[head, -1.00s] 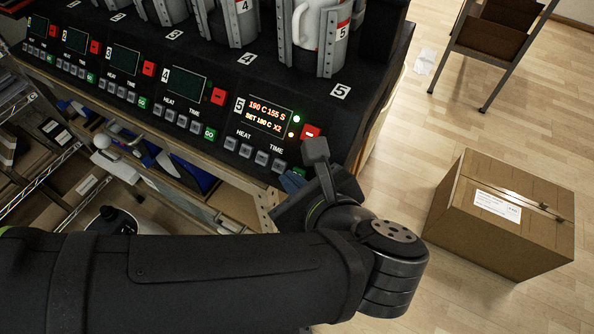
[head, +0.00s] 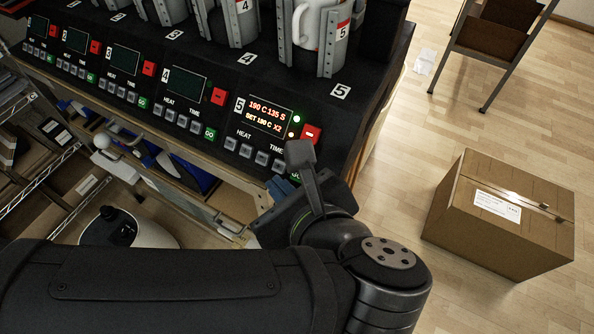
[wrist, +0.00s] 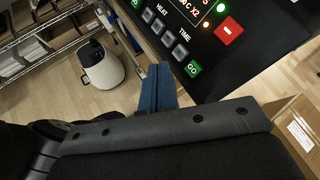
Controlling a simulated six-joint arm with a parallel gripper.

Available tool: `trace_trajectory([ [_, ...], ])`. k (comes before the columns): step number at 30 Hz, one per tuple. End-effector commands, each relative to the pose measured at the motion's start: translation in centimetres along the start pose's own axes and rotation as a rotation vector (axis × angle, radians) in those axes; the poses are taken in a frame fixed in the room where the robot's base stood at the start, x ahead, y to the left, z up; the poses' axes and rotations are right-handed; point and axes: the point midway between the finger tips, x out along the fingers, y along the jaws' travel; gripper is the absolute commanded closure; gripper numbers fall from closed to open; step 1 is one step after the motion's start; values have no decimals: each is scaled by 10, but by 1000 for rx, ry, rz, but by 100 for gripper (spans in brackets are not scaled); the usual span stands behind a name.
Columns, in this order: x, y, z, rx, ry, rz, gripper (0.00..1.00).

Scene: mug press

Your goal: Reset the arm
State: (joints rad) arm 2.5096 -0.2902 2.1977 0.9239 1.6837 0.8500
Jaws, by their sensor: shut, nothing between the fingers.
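My gripper's blue fingers (wrist: 157,88) are pressed together and empty in the wrist view. They hang in front of the press bench, near the green GO button (wrist: 193,69) of station 5. In the head view my gripper (head: 280,188) is mostly hidden behind my wrist, just below station 5's panel. Station 5's display (head: 264,116) is lit and reads 190 C 135 S, SET 180 C X2. A white mug (head: 306,27) sits in press 5 (head: 328,45).
Presses and dark panels of the other stations (head: 185,85) run to the left. A white bin (wrist: 102,68) is on the floor. Open floor lies right of the bench.

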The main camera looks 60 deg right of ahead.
Motion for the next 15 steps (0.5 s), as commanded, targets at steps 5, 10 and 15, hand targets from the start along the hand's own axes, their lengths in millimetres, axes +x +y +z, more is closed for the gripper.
trace_trajectory([
  [5, 0, 0, 0, 0, 0, 0, 100],
  [10, 7, -5, -5, 0, -2, 2, 100],
  [15, 1, -2, -2, -1, 3, -7, 100],
])
